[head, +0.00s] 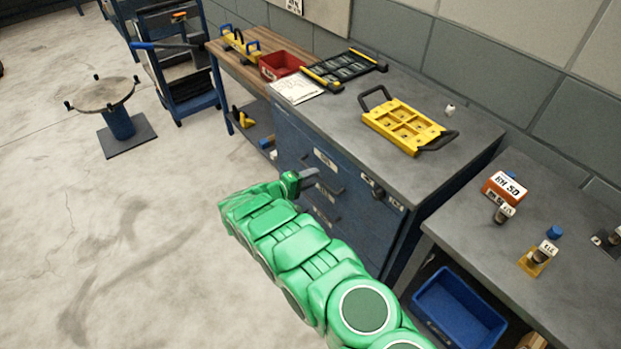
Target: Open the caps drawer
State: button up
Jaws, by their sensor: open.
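A dark blue cabinet (295,139) with a grey top stands against the wall. Its front has drawers with pale labels and dark handles; a label (325,160) sits on an upper front. The labels are too small to read, so I cannot tell which is the caps drawer. No drawer front visibly stands out. My green arm reaches up from the bottom of the head view. My gripper (306,177) is open in front of the cabinet's left drawers, near a handle (335,188). I cannot tell whether it touches the handle. My arm hides the lower front.
A yellow mould plate (402,125) with black handles lies on the cabinet top, with a red bin (281,65) farther left. A grey bench (550,220) stands right, with a blue crate (458,307) beneath. The floor at left is clear up to a round stand (119,122).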

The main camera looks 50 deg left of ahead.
jog(key=shift+w, duration=0.15)
grip_shut()
dwell(0.5)
jog(key=f+v, duration=0.2)
jog(key=v, duration=1.1)
jog(key=s+f+v, duration=0.1)
jog(key=f+v, duration=0.2)
jog(key=v, duration=1)
jog(key=shift+f, duration=0.25)
jog(key=shift+a, duration=0.1)
grip_release()
